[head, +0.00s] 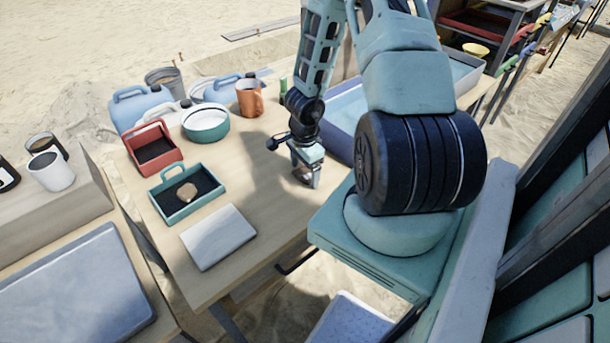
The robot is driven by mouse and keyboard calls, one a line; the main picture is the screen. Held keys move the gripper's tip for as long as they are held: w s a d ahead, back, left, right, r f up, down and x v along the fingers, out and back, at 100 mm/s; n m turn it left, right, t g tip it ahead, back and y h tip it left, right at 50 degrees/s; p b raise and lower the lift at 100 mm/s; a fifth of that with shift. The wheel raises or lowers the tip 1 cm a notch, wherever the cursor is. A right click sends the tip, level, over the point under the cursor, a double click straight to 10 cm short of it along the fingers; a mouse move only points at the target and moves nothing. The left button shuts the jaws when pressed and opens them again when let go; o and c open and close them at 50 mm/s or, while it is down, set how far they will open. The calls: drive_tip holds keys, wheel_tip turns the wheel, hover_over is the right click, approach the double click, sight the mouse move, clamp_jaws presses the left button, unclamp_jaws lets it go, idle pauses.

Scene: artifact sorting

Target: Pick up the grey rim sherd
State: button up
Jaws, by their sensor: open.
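My gripper (307,178) points down over the right part of the wooden table, close to its top. Its jaws are open. A small brownish patch shows at the fingertips, too small to tell whether it is a sherd or part of the gripper. I cannot make out a grey rim sherd for sure; it may be hidden by the gripper or my arm.
A red tray (178,164) with a dark lining, a teal-rimmed round bowl (206,136), an orange mug (250,110) and blue jugs stand at the back left. A pale flat slab (218,238) lies near the front edge. A large blue-grey bin (345,115) stands behind my arm. The table's middle is clear.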

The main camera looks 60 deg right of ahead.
drive_tip(key=c, duration=1.1)
drive_tip(key=shift+o, duration=0.2)
drive_tip(key=shift+r, duration=0.1)
